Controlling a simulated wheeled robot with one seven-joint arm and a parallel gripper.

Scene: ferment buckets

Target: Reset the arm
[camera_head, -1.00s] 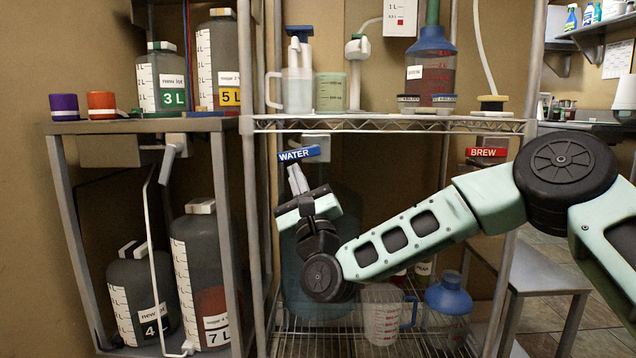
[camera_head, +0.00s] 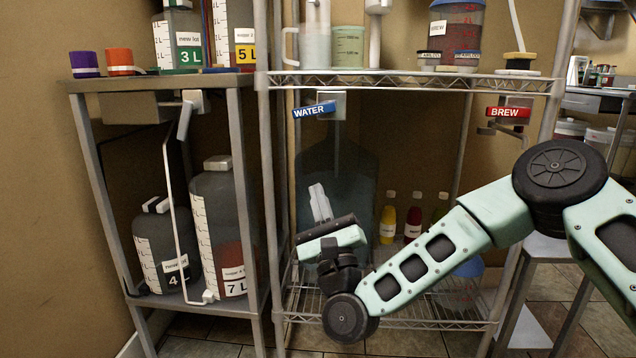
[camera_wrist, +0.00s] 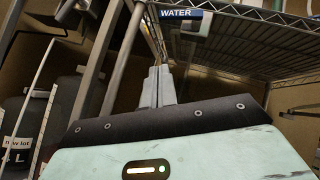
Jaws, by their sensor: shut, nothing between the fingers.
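My gripper (camera_head: 319,203) is in front of the wire rack, below the blue WATER sign (camera_head: 314,109). Its fingers point up and are shut together with nothing between them. In the wrist view the shut fingers (camera_wrist: 157,85) stand in the middle, and the WATER sign (camera_wrist: 181,13) is above them. A large dark blue water container (camera_head: 338,165) stands behind my gripper on the lower rack shelf, and my arm hides part of it.
The wire rack (camera_head: 410,82) carries jugs and bottles on its upper shelf. A red BREW sign (camera_head: 509,112) hangs at its right. At left, a grey stand (camera_head: 160,84) holds several jugs, including the 7 L jug (camera_head: 222,225). Small yellow (camera_head: 387,222) and red (camera_head: 413,220) bottles stand behind my arm.

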